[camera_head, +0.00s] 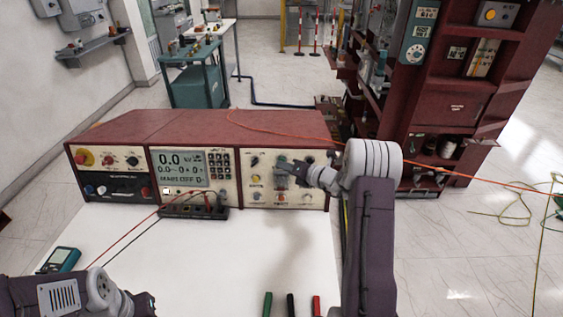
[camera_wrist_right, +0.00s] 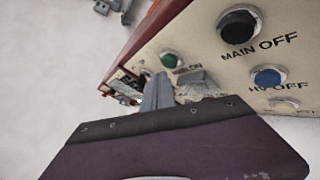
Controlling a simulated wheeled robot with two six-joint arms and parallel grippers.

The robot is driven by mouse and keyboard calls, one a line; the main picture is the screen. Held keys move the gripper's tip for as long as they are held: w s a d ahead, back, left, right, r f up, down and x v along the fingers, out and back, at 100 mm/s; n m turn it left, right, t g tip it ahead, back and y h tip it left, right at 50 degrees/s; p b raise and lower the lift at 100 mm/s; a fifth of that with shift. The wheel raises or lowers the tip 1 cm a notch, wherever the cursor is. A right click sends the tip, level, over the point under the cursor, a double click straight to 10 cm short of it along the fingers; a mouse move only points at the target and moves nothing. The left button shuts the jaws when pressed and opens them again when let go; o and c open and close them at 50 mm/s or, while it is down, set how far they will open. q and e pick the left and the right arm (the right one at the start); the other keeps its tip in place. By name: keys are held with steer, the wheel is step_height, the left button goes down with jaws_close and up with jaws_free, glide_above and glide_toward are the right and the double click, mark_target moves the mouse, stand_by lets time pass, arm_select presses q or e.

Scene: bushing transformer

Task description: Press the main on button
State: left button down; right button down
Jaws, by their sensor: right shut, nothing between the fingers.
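A red-cased control console stands on the white table. Its right-hand panel (camera_head: 288,195) carries several buttons. My right gripper (camera_head: 281,168) is shut and empty, in front of this panel's upper middle. In the right wrist view its fingertips (camera_wrist_right: 160,82) lie just below a green button (camera_wrist_right: 170,60) in the picture. The label beside that button is partly legible, ending in "ON". A black button marked MAIN OFF (camera_wrist_right: 239,25) and a blue HV OFF button (camera_wrist_right: 268,77) are to the right. Contact is unclear. My left gripper (camera_head: 143,304) is at the lower left; its jaws are unclear.
The console's middle panel has a lit display (camera_head: 182,169), with a black terminal block (camera_head: 194,211) and leads before it. A teal meter (camera_head: 59,259) lies at left. Green, black and red handles (camera_head: 291,304) lie at the table's front. A red shelf unit (camera_head: 455,95) stands behind right.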

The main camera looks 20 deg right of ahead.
steer(key=shift+w+d, duration=0.15)
steer(key=shift+w, duration=0.15)
steer(key=shift+w+d+f, duration=0.15)
steer(key=shift+w+d, duration=0.05)
steer(key=shift+w, duration=0.2)
stand_by(0.6)
steer(key=shift+s, duration=0.1)
steer(key=shift+s+a+r, duration=0.2)
steer(key=shift+s+a, duration=0.2)
steer(key=shift+s, duration=0.25)
steer(key=s, duration=0.1)
steer(key=s+a, duration=0.1)
steer(key=s, duration=0.1)
steer(key=s+a+r, duration=0.1)
steer(key=shift+s+r, duration=0.1)
steer(key=shift+s, duration=0.1)
stand_by(0.3)
stand_by(1.2)
